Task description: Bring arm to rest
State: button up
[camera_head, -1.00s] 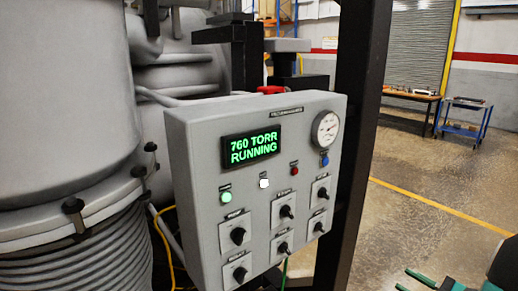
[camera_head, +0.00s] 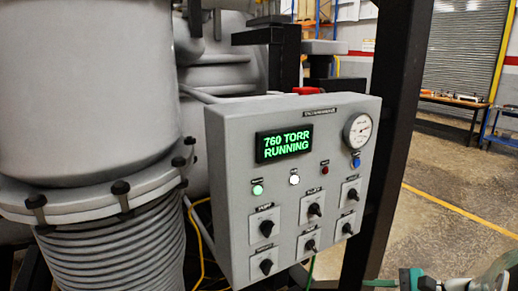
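Part of my arm with teal pieces shows at the bottom right edge, in front of the floor. A thin teal piece of my gripper (camera_head: 392,284) points left there, low and to the right of the control box. The frame's lower edge cuts it off, so I cannot tell whether it is open or shut. I see nothing held in the part that shows. The grey control box (camera_head: 232,190) stands in the middle, with its green display (camera_head: 284,144) reading "760 TORR RUNNING".
The box carries a round gauge (camera_head: 357,131), several small lights and several black knobs. A black upright post (camera_head: 396,140) stands just right of it. A large grey vessel (camera_head: 85,90) with a ribbed lower part fills the left. Open floor (camera_head: 455,215) lies to the right.

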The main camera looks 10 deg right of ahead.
jog(key=s+a+r+n+g+h, duration=0.1)
jog(key=s+a+r+n+h, duration=0.1)
jog(key=a+n, duration=0.4)
jog(key=s+a+r+n+g+h, duration=0.1)
jog(key=s+a+n+h, duration=0.2)
jog(key=a+n+h, duration=0.1)
jog(key=s+a+r+n+g+h, duration=0.1)
jog(key=s+a+r+n+h, duration=0.1)
jog(key=a+n+h, duration=0.2)
jog(key=shift+s+a+r+n, duration=0.15)
jog(key=shift+a+r+n, duration=0.2)
jog(key=shift+a+n, duration=1.6)
jog(key=shift+a, duration=0.1)
